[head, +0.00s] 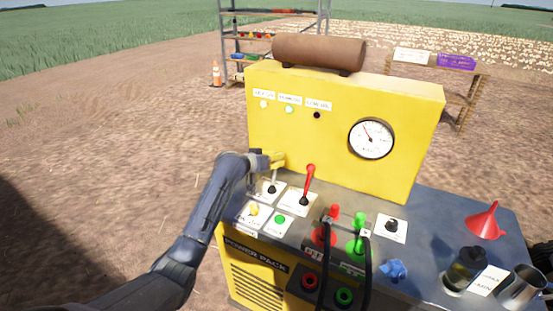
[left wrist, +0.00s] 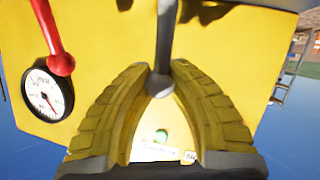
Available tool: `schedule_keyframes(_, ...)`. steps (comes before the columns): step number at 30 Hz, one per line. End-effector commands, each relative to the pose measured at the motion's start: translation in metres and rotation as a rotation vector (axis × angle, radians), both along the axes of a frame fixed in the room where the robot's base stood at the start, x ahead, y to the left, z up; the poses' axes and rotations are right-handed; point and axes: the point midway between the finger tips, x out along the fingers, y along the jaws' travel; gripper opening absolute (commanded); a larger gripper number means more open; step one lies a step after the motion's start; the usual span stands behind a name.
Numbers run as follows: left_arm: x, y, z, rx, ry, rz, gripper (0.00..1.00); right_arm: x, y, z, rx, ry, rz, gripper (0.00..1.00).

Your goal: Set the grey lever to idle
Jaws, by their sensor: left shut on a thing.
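The grey lever (head: 273,182) stands on a white plate at the left end of the yellow power pack's bench in the head view. My left gripper (head: 272,160) reaches it from the left and covers its upper part. In the left wrist view the lever's grey shaft (left wrist: 164,40) runs between the two yellow fingers of my left gripper (left wrist: 160,88), which is shut on its round knob. The lettering on the plate is too small to read. My right gripper is in neither view.
A red lever (head: 309,180) stands just right of the grey one. A yellow knob (head: 253,210) and green button (head: 280,219) sit in front. A gauge (head: 371,139) is on the upright panel. Red and green plugs, a red funnel (head: 486,222) and a metal cup (head: 524,285) occupy the right side.

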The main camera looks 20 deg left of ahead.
Motion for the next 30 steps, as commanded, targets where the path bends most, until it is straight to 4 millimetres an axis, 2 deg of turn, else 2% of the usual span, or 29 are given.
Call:
schedule_keyframes(14, -0.032, 0.009, 0.009, -0.047, -0.248, 0.003, 0.0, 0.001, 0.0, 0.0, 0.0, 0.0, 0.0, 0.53)
schedule_keyframes(30, -0.071, 0.016, 0.008, -0.049, -0.244, 0.001, 0.0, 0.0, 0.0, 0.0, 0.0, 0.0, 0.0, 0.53)
